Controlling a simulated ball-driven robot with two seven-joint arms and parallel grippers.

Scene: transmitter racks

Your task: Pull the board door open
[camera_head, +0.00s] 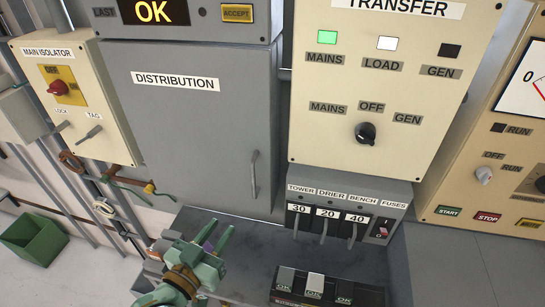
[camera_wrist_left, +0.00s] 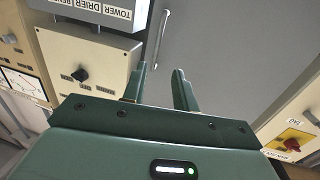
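The board door (camera_head: 203,115) is a grey panel labelled DISTRIBUTION, and it looks shut in the head view. Its slim vertical grey handle (camera_head: 254,174) is at the lower right of the door. My left gripper (camera_head: 213,235) is below and to the left of the handle, in front of the door's lower edge, apart from it. Its two green fingers are spread with nothing between them. In the left wrist view the fingers (camera_wrist_left: 164,82) point towards the door (camera_wrist_left: 215,50), and the handle (camera_wrist_left: 161,38) shows beyond them. My right gripper is not in view.
A cream TRANSFER panel (camera_head: 328,90) stands right of the door, above a fuse block (camera_head: 347,208) with several levers. A grey shelf (camera_head: 243,254) below carries a black block of switches (camera_head: 325,290). A green bin (camera_head: 36,236) stands lower left.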

